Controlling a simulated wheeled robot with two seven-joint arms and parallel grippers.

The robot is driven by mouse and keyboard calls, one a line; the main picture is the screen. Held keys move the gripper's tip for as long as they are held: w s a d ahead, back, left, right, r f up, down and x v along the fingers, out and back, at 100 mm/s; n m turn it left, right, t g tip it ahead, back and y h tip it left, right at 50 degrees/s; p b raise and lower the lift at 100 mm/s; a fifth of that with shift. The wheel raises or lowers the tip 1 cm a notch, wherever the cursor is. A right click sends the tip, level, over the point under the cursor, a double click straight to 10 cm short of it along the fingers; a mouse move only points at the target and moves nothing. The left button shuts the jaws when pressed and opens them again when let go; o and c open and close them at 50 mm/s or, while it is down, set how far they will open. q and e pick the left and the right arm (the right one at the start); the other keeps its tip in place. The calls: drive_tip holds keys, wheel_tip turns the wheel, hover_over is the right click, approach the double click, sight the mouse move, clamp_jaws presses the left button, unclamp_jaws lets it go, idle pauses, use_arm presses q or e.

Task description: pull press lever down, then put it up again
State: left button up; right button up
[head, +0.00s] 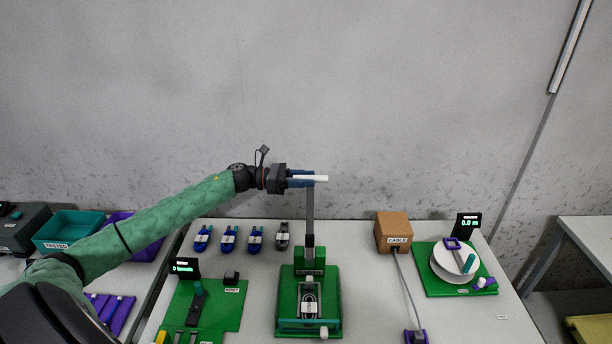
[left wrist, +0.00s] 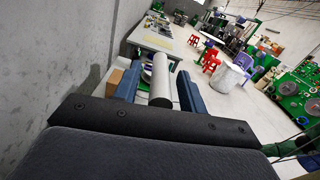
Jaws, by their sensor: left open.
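The press (head: 332,285) has a green base and stands on the table at the middle of the head view. Its grey lever (head: 310,212) points straight up and ends in a white crosswise handle (head: 319,178). My left gripper (head: 304,179) reaches the handle from the left, at the top of the lever. In the left wrist view the handle (left wrist: 161,88) lies between the two blue fingers, with a gap showing at its sides. The gripper is open around it. A blackish cable piece (head: 310,302) sits in the press. My right gripper does not show.
Several cable bundles (head: 228,238) lie behind and left of the press. A green fixture (head: 218,308) stands left, a cardboard cable box (head: 393,229) and a green spool station (head: 436,280) right. A teal bin (head: 68,228) is on the left table. A wall stands behind.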

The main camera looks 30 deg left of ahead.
use_arm(q)
drive_tip(key=shift+w+d, duration=0.15)
drive_tip(key=shift+d, duration=0.05)
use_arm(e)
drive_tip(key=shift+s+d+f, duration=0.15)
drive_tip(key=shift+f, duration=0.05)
use_arm(q)
clamp_jaws()
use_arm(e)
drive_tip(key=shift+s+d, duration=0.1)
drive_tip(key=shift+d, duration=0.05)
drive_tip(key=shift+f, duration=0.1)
use_arm(q)
drive_tip(key=shift+d, duration=0.1)
